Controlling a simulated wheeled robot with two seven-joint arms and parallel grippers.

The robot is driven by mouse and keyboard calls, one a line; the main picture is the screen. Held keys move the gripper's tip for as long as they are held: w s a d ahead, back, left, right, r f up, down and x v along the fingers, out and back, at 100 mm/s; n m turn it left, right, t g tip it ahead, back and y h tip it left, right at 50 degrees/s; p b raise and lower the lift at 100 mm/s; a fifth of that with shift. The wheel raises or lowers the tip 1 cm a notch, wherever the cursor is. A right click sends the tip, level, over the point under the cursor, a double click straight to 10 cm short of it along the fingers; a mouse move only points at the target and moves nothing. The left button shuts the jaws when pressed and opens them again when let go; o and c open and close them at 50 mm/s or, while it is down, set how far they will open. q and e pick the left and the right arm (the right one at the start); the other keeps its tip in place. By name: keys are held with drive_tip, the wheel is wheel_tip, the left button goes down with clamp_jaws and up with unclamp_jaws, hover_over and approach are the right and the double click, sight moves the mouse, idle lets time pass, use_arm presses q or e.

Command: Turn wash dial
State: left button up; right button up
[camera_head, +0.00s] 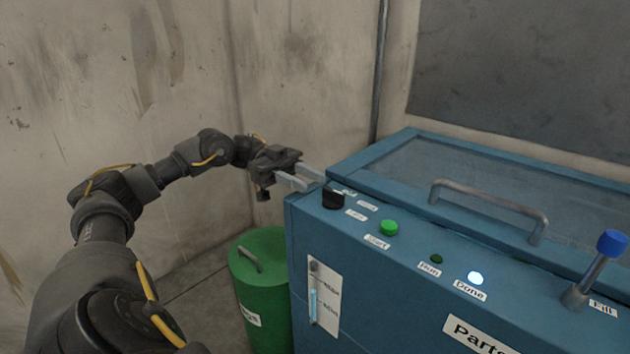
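The wash dial (333,199) is a black knob on the top left corner of a blue parts washer (400,286), with small white labels beside it. My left gripper (308,178) reaches in from the left, just behind and left of the dial. Its two pale fingers are spread apart with nothing seen between them. The fingertips are close to the dial; I cannot tell whether one touches it. The dial's pointer is too small to make out. My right gripper is not in view.
A green start button (388,228), a dark run lamp (436,259) and a lit done lamp (475,278) lie right of the dial. A blue-tipped fill lever (611,243) stands at far right. The lid handle (488,208) rises behind. A green drum (262,290) stands left of the washer.

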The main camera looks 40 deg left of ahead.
sight(323, 199)
use_arm(q)
drive_tip(key=d, duration=0.5)
drive_tip(key=shift+w+d, duration=0.1)
clamp_jaws()
